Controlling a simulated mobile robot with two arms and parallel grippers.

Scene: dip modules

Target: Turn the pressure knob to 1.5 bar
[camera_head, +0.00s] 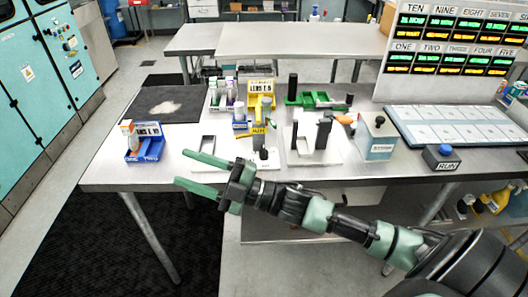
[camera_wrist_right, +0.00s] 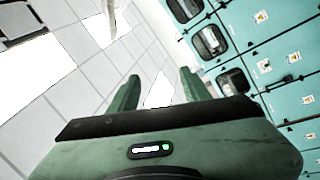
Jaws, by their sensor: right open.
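My right gripper (camera_head: 181,168) is open and empty. It reaches in from the lower right, and its fingers point left in front of the table's front edge. In the right wrist view the two green fingers (camera_wrist_right: 158,92) are apart with nothing between them. A small grey-blue box (camera_head: 378,146) with a black knob (camera_head: 379,121) on top stands at the table's right part, right of the gripper. Its label is too small to read, so I cannot tell the knob's setting or be sure that it is the pressure knob. My left gripper is not in view.
The grey table (camera_head: 110,172) holds a blue bin (camera_head: 146,149), a yellow bin (camera_head: 261,88), a green tray (camera_head: 320,101) and black-handled fixtures on white plates. A RUN button box (camera_head: 441,159) sits by the right front edge. A display board (camera_head: 452,50) stands behind a white panel (camera_head: 456,125).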

